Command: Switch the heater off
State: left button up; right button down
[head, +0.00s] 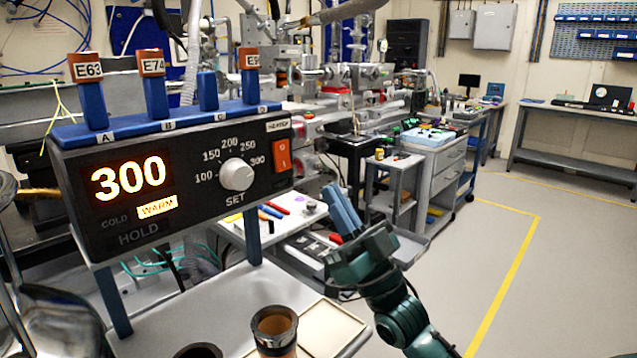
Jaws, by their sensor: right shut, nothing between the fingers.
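The heater (130,215) is a dark box at the left of the head view, raised on blue posts. Its orange display reads 300, and its WARM label (157,208) is lit. A pale SET knob (237,175) sits on the front. To its right is an orange-red rocker switch (282,157) under a HEATER label. My right gripper (334,196) has blue fingers, closed together and empty. They point up and left, right of and below the switch in the picture, apart from the heater. My left gripper is not in view.
Blue holders with orange tagged tops, such as E74 (152,62), stand on the lettered blue rack above the heater. Below is a pale bench (190,310) with a brown cup (274,328). Behind stand a tool-covered table (270,235) and carts. The floor (560,270) at right is clear.

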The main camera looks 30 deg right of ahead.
jog(key=shift+s+d+f+y, duration=0.2)
jog(key=shift+s+f, duration=0.25)
jog(key=shift+s, duration=0.25)
jog(key=shift+s+d+f+y, duration=0.1)
jog(key=shift+s+d+f, duration=0.1)
jog(key=shift+s+f, duration=0.35)
jog(key=shift+s+r, duration=0.1)
